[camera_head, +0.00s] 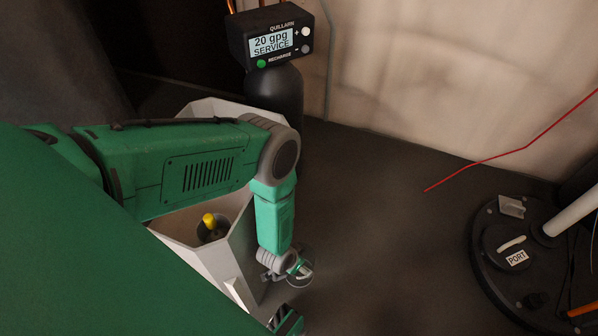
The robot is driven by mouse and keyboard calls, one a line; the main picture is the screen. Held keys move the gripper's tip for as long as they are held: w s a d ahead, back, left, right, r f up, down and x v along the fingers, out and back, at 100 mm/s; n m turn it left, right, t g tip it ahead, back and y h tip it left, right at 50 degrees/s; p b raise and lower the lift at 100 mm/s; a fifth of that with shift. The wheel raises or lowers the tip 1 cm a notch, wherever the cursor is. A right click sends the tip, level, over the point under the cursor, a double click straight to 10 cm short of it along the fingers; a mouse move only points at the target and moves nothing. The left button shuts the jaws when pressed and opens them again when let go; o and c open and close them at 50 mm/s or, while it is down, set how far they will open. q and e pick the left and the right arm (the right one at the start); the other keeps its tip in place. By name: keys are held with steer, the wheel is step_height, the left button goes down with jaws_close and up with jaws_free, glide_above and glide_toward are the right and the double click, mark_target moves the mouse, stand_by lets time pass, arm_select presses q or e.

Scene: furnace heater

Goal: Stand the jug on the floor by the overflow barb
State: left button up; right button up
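My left arm comes in from the left, bends at the elbow and reaches down to the floor beside an open whitish angular tank. My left gripper (301,272) is at its lower end, small and seen from above. A round greyish, see-through-looking shape shows around it; I cannot tell whether this is the jug or whether the gripper touches it. No jug is clearly recognisable. I cannot make out the overflow barb. A dark green part at the bottom edge is mine, but I cannot tell which part. My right gripper is not recognisable in view.
The whitish tank (236,200) holds a yellow-topped post (209,221). Behind it stands a dark cylinder with a control head (271,40) reading "20 gpg SERVICE". A red line crosses the upper right. Floor (390,230) between is clear.

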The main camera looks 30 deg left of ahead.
arm_select(q)
step_height(320, 180, down, 2)
steer(key=shift+d+f+b, duration=0.1)
steer(key=shift+d+b, duration=0.05)
steer(key=shift+b, duration=0.15)
steer(key=shift+w+d+f, duration=0.1)
steer(key=shift+d+f, duration=0.2)
steer(key=shift+f, duration=0.1)
steer(key=shift+d+f+b, duration=0.1)
steer(key=shift+f+b, duration=0.25)
steer(key=shift+b, duration=0.15)
step_height(320, 180, down, 3)
steer(key=shift+r+b, duration=0.2)
steer(key=shift+b, duration=0.55)
steer(key=shift+a+f, duration=0.2)
steer(key=shift+a, duration=0.05)
steer(key=shift+a+r, duration=0.1)
steer(key=shift+c, duration=0.2)
arm_select(e)
steer(key=f, duration=0.4)
steer(key=shift+d, duration=0.25)
arm_select(q)
steer(key=o, duration=1.5)
steer(key=shift+d, duration=0.25)
arm_select(e)
steer(key=shift+d, duration=0.25)
